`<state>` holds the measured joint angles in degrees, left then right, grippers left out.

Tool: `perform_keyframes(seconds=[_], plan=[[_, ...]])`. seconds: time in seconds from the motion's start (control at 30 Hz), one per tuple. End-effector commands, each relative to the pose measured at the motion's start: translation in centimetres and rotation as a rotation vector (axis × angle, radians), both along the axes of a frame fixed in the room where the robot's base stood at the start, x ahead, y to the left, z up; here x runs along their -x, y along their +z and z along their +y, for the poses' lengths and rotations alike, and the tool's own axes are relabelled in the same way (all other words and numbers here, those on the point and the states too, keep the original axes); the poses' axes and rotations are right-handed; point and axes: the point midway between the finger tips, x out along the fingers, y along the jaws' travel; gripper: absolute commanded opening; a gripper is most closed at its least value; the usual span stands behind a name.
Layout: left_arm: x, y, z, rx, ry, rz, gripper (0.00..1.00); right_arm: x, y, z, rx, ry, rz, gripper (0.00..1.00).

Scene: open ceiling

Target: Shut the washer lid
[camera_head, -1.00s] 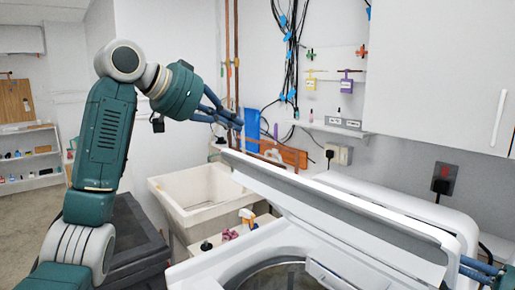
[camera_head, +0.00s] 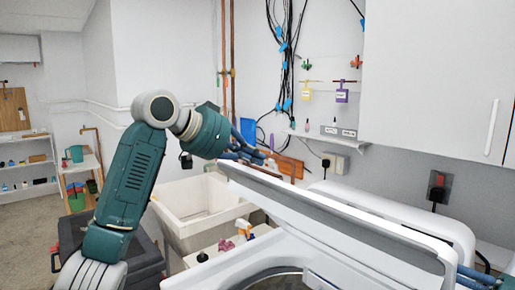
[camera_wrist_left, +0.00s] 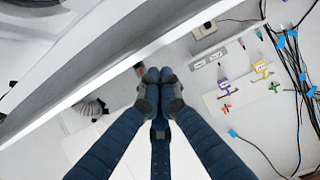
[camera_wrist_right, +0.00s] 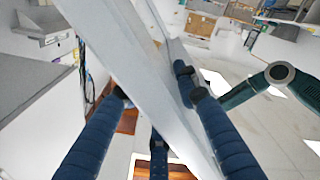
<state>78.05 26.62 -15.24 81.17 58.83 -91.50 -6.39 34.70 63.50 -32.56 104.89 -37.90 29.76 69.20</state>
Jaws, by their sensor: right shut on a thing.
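The white washer (camera_head: 252,262) is at the lower right of the head view, with its round drum opening partly showing. Its lid (camera_head: 345,226) is tilted partly open above the opening. The lid also crosses the left wrist view (camera_wrist_left: 120,62) and the right wrist view (camera_wrist_right: 150,85). My right gripper (camera_head: 478,277) is at the lid's right end; in the right wrist view its fingers (camera_wrist_right: 157,88) lie on both sides of the lid, shut on it. My left gripper (camera_head: 262,157) is beside the lid's left end. Its fingertips (camera_wrist_left: 160,75) are together and hold nothing, close to the lid edge.
A utility sink (camera_head: 190,215) stands left of the washer. A spray bottle (camera_head: 243,228) and a pink item (camera_head: 226,245) sit between them. The washer's back panel (camera_head: 395,213), a wall shelf (camera_head: 325,137) and cables (camera_head: 287,65) are behind. A cabinet (camera_head: 440,80) hangs at upper right.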

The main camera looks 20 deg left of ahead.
Motion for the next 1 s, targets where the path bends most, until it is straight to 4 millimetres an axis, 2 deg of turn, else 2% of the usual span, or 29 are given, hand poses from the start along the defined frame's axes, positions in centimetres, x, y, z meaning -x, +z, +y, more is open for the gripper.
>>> perform_keyframes(seconds=[0.43, 0.7, 1.0], plan=[[0.4, -0.4, 0.3, 0.001, 0.001, -0.002, 0.0, 0.1, 0.0, 0.0, 0.002, 0.002, -0.001, 0.0], [1.9, -2.2, 1.4, 0.026, 0.001, -0.038, 0.0, 0.0, 0.1, 0.0, -0.003, -0.002, 0.001, 0.0], [2.3, -2.7, 1.6, 0.028, 0.001, -0.039, 0.0, -0.3, 0.6, -0.4, -0.008, -0.01, -0.004, 0.0]])
